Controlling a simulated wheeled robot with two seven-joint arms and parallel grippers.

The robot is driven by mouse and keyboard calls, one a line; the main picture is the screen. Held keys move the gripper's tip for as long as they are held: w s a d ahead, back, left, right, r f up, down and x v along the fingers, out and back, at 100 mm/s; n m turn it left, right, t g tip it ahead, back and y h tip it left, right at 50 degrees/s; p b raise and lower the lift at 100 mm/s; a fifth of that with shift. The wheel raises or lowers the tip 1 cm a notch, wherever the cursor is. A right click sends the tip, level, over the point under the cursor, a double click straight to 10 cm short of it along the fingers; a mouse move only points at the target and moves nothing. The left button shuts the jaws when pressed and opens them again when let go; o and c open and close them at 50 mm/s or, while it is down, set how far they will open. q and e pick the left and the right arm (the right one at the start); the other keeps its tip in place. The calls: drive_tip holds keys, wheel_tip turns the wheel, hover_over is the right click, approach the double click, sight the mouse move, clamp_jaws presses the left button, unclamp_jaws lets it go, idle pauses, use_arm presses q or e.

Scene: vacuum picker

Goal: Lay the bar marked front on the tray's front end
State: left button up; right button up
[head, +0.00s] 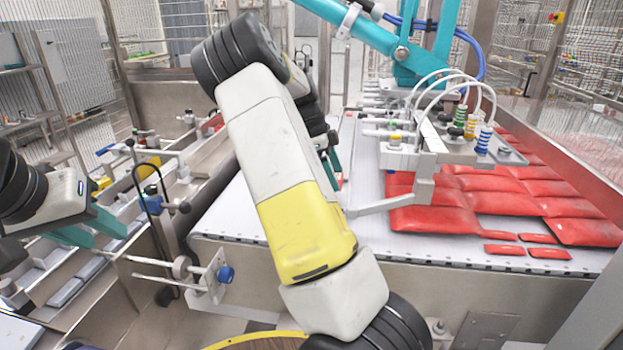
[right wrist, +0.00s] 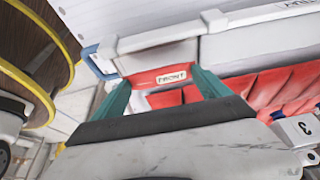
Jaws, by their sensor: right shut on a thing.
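The bar marked FRONT (right wrist: 147,78) is red with a pale label, and it lies between the teal fingers of my right gripper (right wrist: 160,88) in the right wrist view. The right gripper is shut on it. In the head view this gripper (head: 333,160) is mostly hidden behind my own arm, and the bar cannot be made out clearly there. My left gripper (head: 88,230) is at the far left of the head view, fingers apart and apparently empty, above the metal rails. I cannot tell which surface is the tray or its front end.
A white conveyor (head: 240,215) carries several red packs (head: 435,218) at the right. The teal picker arm (head: 425,65) with its suction head (head: 440,140) hangs over them. A bracket with a blue knob (head: 225,274) stands at the conveyor's left corner. Metal rails (head: 80,280) lie left.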

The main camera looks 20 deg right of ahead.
drive_tip(key=shift+w+f, duration=0.1)
drive_tip(key=shift+w, duration=0.25)
drive_tip(key=shift+s+f, duration=0.1)
drive_tip(key=shift+f, duration=1.6)
drive_tip(key=shift+f, duration=0.15)
drive_tip(key=o, duration=1)
drive_tip(key=shift+o, duration=0.2)
